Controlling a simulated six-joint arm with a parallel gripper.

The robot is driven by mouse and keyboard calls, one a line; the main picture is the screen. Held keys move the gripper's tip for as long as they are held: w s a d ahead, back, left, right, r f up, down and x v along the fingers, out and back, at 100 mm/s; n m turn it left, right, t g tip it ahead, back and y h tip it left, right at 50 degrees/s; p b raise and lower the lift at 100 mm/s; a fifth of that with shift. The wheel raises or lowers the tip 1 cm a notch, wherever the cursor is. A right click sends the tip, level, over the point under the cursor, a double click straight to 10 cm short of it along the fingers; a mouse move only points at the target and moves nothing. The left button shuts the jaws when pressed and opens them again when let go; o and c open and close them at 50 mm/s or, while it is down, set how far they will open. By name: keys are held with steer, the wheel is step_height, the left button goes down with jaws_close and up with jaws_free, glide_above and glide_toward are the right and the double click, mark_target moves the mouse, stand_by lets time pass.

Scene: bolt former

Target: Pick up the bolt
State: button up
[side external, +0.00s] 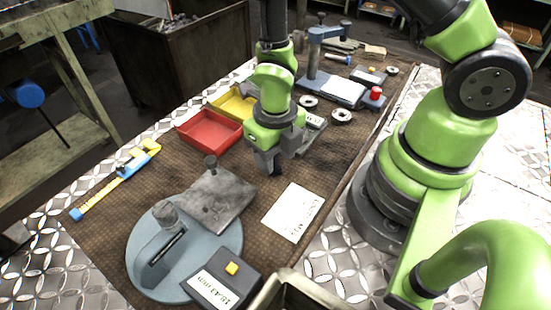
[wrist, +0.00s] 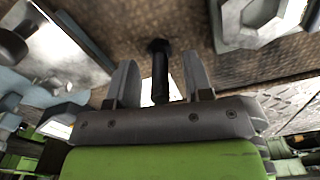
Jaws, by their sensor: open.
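The bolt (wrist: 160,75) is dark, with a wide round head and a straight shank, and shows in the wrist view between the two fingers of my gripper (wrist: 159,62). The fingers stand apart on either side of it, with a visible gap on each side. In the side view my gripper (side external: 270,165) points down low over the brown mat (side external: 240,168), and the bolt there is mostly hidden by the fingers. I cannot tell whether the bolt touches the mat.
A red tray (side external: 210,132) and a yellow tray (side external: 222,103) lie behind and left. A grey plate (side external: 225,197), a round blue-grey base (side external: 215,245) and a display box (side external: 222,280) stand in front. A white card (side external: 293,212) lies to the right. Metal rings (side external: 341,116) lie farther back.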

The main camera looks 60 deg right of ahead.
steer(key=shift+f, duration=0.25)
jaws_close()
steer(key=shift+r, duration=0.1)
